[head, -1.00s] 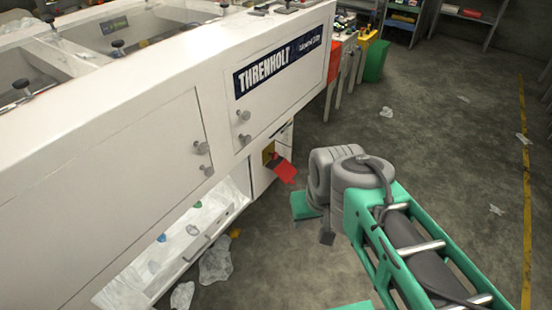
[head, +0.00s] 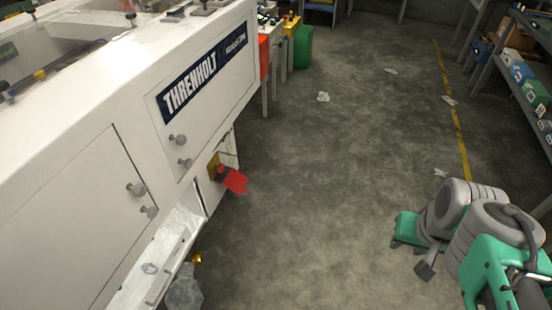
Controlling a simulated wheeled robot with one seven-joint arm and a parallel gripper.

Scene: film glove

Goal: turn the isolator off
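The isolator has a red handle (head: 235,180) on a yellow plate (head: 214,167), low on the end of the white machine (head: 120,110), left of the middle in the head view. The handle sticks out to the lower right of the plate. My gripper (head: 426,268) is at the lower right, at the end of my green and grey arm, well apart from the isolator with open floor between them. Its fingers are too small and partly hidden to tell whether they are open or shut. Nothing is seen in its grasp.
Clear plastic waste (head: 184,290) lies on the floor by the machine's open lower bay. Crumpled paper (head: 323,97) lies further back. A green bin (head: 303,47) stands behind the machine. Shelves (head: 520,75) line the right side.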

